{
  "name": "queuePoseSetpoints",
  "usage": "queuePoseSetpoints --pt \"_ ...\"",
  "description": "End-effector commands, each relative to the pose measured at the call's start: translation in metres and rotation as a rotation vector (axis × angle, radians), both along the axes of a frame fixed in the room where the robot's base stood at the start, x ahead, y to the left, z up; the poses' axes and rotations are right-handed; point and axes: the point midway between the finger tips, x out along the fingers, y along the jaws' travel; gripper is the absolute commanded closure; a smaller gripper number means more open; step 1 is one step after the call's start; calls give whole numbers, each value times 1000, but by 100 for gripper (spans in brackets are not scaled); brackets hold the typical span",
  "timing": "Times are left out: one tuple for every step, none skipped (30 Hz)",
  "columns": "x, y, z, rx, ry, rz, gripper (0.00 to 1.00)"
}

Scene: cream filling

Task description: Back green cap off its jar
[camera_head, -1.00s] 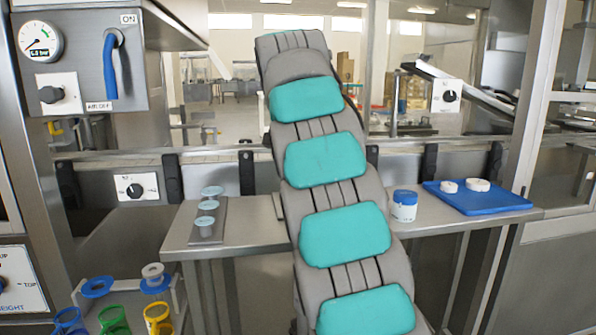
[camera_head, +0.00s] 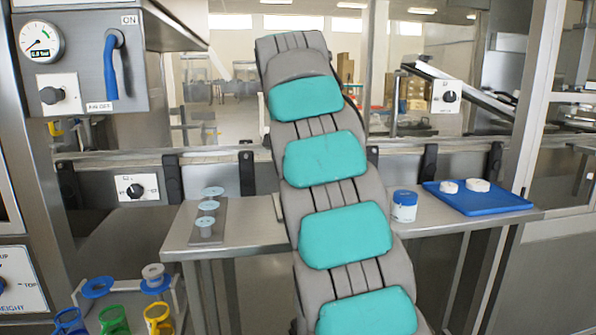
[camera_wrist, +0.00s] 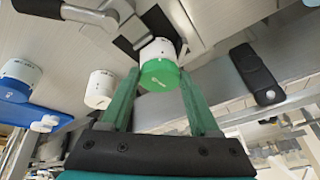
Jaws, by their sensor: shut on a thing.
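In the wrist view, which appears upside down, a white jar (camera_wrist: 158,47) has a green cap (camera_wrist: 162,75) at its end. The cap sits against the jar body with no clear gap. My gripper (camera_wrist: 160,84) has green fingers on either side of the cap and is shut on it. In the head view my gripper, the green cap and its jar are hidden behind my arm.
A white jar without a visible cap (camera_wrist: 100,88) stands close by. A blue-capped jar (camera_head: 404,206) stands beside a blue tray (camera_head: 478,203) holding two white pieces (camera_head: 478,185). A plate with several pale discs (camera_head: 207,222) lies left of my arm.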

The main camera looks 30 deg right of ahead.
Motion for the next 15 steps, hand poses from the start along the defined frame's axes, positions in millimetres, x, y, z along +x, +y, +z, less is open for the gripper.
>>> queuePoseSetpoints --pt "0 0 -1 1 2 1 87" --pt "0 0 -1 1 2 2 87" --pt "0 0 -1 2 2 10 87" --pt "0 0 -1 2 2 23 87" --pt "0 0 -2 3 2 42 87" --pt "-1 0 -3 5 3 78 87" --pt "-1 0 -3 5 3 113 87" --pt "-1 0 -3 5 5 151 87" --pt "-2 -1 -4 7 5 202 87" --pt "-2 -2 -3 7 6 239 87" --pt "-2 -2 -3 7 6 278 87" --pt "-2 -2 -3 6 5 327 87" --pt "-3 -3 -2 6 5 362 87" --pt "-3 -3 -2 5 4 394 87" --pt "-3 -4 -1 5 4 431 87"
